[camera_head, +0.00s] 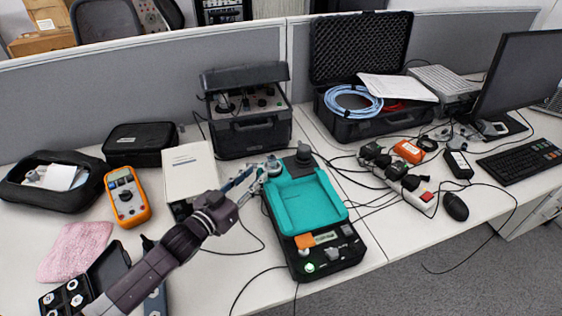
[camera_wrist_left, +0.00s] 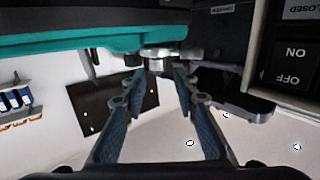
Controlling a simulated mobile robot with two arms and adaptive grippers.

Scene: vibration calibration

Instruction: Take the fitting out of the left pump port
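A black device with a teal tray-like top (camera_head: 318,206) stands on the desk in the head view; its teal edge (camera_wrist_left: 60,48) also crosses the top of the left wrist view. A small metal fitting (camera_wrist_left: 157,60) shows at its side, just past my fingertips. My left gripper (camera_head: 262,172) reaches to the device's upper left side. In the left wrist view my left gripper (camera_wrist_left: 157,82) has its two fingers apart, one on each side of the fitting's line, with no clear contact. The port itself is hidden. My right gripper is out of view.
A white box (camera_head: 190,172) and an orange multimeter (camera_head: 127,196) stand left of my arm. A black instrument case (camera_head: 250,130) is behind. An open case (camera_head: 362,120), a power strip (camera_head: 418,196) and loose cables lie to the right.

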